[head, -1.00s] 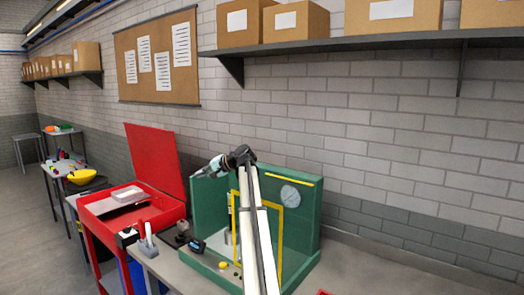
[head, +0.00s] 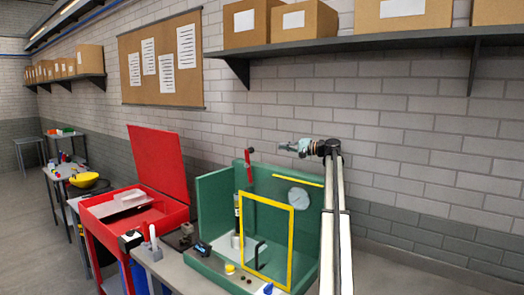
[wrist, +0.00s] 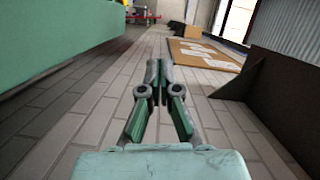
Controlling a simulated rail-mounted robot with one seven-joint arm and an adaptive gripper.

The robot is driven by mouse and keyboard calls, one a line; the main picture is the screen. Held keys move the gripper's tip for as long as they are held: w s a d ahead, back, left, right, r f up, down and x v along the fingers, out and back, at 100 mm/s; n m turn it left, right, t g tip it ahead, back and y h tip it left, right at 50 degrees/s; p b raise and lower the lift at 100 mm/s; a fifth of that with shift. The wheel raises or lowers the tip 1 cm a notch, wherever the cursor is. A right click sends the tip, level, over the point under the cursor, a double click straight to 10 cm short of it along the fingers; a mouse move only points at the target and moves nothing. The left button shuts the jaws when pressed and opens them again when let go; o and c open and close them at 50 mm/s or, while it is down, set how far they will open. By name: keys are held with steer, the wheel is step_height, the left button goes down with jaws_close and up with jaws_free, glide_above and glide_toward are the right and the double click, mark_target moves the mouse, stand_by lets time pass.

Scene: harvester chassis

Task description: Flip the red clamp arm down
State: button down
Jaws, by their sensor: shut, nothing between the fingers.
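The clamp arm cannot be made out in the wrist view.
A yellow frame (head: 292,240) stands at the front of the chassis. A red toolbox (head: 160,215) with raised lid is at left. A shelf (head: 370,44) with cardboard boxes hangs above. A large green surface (wrist: 50,40) fills the wrist view's upper left.

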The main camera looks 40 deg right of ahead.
steer(key=shift+w, duration=0.1)
steer(key=p+x, duration=0.4)
steer(key=x, duration=0.5)
steer(key=shift+a+r+p, duration=0.1)
steer(key=shift+r+p, duration=0.1)
steer(key=shift+p, duration=0.1)
steer(key=a+p, duration=0.2)
steer(key=a, duration=0.1)
steer(key=shift+f, duration=0.35)
steer(key=shift+a, duration=0.35)
steer(key=shift+a+f, duration=0.2)
steer(key=shift+f, duration=0.05)
